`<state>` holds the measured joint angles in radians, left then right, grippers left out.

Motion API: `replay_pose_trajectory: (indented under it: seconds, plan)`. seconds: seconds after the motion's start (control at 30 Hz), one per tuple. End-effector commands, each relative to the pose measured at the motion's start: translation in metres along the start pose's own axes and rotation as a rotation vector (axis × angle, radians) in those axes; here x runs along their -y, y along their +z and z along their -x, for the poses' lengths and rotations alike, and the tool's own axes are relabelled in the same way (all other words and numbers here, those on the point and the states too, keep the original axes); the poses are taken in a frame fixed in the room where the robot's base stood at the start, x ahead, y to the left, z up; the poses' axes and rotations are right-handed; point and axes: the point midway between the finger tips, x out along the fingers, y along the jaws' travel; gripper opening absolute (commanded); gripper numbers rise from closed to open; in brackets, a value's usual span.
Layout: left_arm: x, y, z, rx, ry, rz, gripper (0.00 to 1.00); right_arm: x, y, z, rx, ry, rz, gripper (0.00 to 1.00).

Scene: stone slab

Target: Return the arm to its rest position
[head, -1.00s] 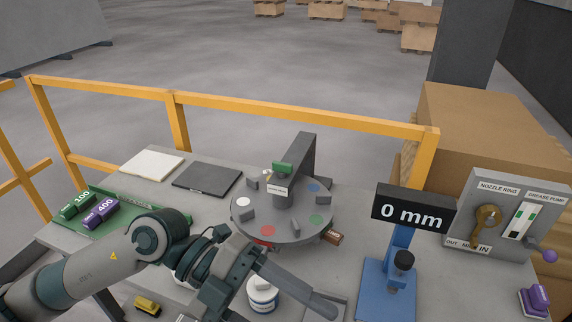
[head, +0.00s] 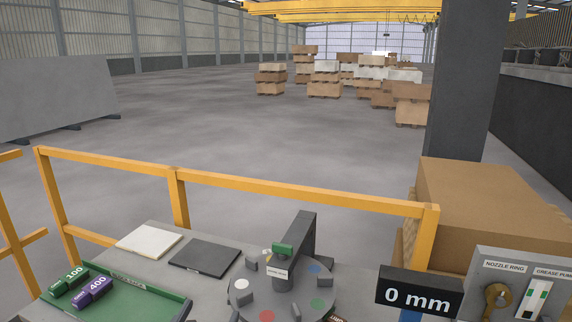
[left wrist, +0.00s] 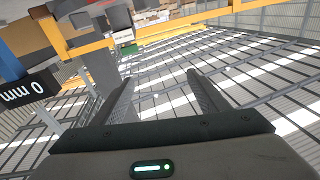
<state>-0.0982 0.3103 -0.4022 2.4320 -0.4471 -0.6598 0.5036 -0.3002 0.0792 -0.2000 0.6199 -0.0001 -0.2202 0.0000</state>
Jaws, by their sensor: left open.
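My left gripper (left wrist: 160,85) shows only in the left wrist view. Its two fingers are apart with nothing between them. Behind the fingers are roof beams and bright strips, and the display and railing appear upside down, so the wrist is turned over. In the head view neither of my arms is visible. My right gripper is in neither current view.
The table holds a green tray (head: 150,296) with two labelled blocks, a black plate (head: 204,254), a white plate (head: 149,241) and a round turntable (head: 240,299). A "0 mm" display (head: 419,294) stands at right. A yellow railing (head: 300,193) runs behind.

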Motion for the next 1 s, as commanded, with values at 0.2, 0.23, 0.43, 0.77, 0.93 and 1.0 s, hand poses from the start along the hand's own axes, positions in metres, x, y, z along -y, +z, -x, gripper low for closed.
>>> replay_pose_trajectory:
  seconds: [0.2,0.23,0.43,0.77,0.93,1.0]
  plan:
    - [0.025,0.122,0.063,0.447,-0.107,0.019,0.68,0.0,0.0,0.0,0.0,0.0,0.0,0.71]
    - [0.026,0.137,0.074,0.508,-0.112,0.022,0.68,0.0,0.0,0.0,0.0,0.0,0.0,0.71]
    - [0.023,0.216,0.162,0.877,-0.106,0.029,0.68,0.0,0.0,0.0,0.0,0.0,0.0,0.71]
    - [0.006,0.266,0.267,1.229,-0.031,0.046,0.68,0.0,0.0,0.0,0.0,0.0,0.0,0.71]
    - [-0.003,0.277,0.31,1.36,0.014,0.059,0.68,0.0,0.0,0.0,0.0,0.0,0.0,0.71]
    - [-0.004,0.291,0.309,1.37,0.019,0.057,0.68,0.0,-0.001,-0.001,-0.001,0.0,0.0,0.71]
